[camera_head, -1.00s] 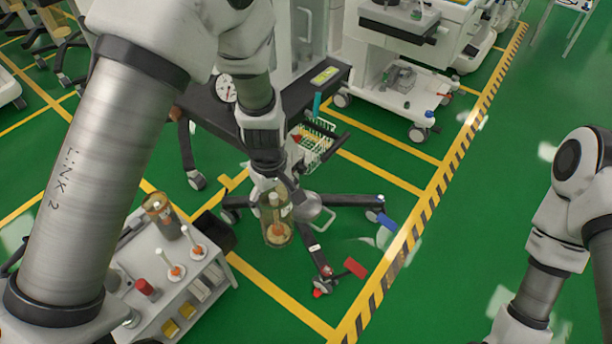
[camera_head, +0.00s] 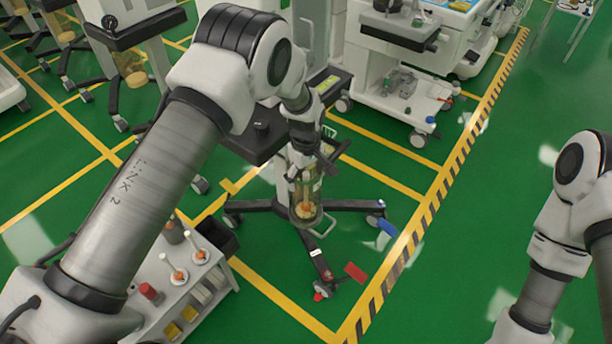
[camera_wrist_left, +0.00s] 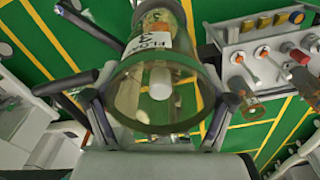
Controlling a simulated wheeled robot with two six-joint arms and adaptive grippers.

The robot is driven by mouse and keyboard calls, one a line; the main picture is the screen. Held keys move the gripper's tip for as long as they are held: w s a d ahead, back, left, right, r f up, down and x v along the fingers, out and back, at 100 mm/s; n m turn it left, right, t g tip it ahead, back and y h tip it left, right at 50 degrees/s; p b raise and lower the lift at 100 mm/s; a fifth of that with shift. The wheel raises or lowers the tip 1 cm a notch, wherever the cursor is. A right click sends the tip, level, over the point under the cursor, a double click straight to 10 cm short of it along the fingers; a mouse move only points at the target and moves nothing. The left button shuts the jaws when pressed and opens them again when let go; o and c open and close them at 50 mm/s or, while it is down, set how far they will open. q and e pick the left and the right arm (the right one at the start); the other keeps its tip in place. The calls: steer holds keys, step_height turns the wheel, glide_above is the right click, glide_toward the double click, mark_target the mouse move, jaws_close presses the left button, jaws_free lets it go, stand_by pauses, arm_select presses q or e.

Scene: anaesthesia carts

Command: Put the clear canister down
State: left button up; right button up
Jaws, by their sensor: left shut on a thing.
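The clear canister (camera_head: 306,206) is a see-through cylinder with a white label and orange-brown matter inside. My left gripper (camera_head: 304,176) is shut on it and holds it upright in the air, in front of the wheeled stand with black legs (camera_head: 258,206). In the left wrist view the canister (camera_wrist_left: 152,75) fills the middle, between the two dark fingers of the left gripper (camera_wrist_left: 160,112). What lies directly under the canister cannot be told. My right arm shows at the right edge, but its gripper is out of view.
A white cart (camera_head: 160,290) with white-and-orange items and a red-capped jar (camera_head: 151,293) stands at lower left, partly behind my left arm. A white machine (camera_head: 395,75) stands at the back. Green floor is free at right, past the striped line (camera_head: 440,190).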

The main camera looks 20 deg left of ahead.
arm_select(q)
steer(key=shift+w+f, duration=0.1)
steer(key=shift+f, duration=0.3)
steer(key=o, duration=1.7)
step_height(320, 180, up, 12)
steer(key=shift+r+b, duration=0.15)
steer(key=shift+b, duration=0.45)
